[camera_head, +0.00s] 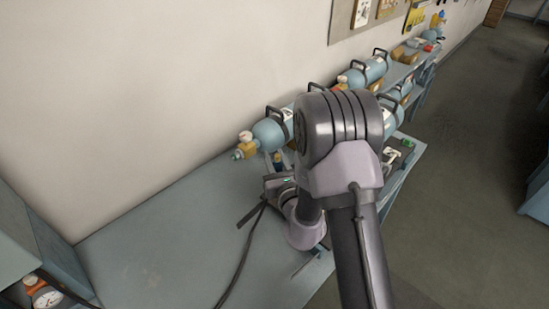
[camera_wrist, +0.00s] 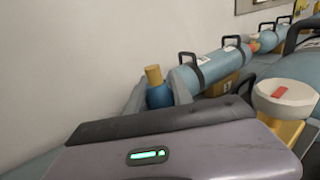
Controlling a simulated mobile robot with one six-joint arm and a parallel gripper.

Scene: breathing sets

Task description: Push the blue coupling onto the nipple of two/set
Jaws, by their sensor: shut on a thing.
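In the wrist view, my gripper (camera_wrist: 158,92) is shut on the blue coupling (camera_wrist: 159,96), a short blue cylinder with a brass end standing up between the two grey fingers. In the head view, the coupling is small and partly hidden by my arm. The nearest breathing set (camera_head: 271,135) is a light blue cylinder with a black handle and a brass valve block. A small greenish nipple (camera_head: 238,155) points out from its left end. The coupling is apart from it. I cannot tell which set is named two.
More blue cylinders (camera_head: 367,72) lie in a row along the wall on the bench. The bench top (camera_head: 165,240) is clear at the front left. A dark hose (camera_head: 240,260) trails across it.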

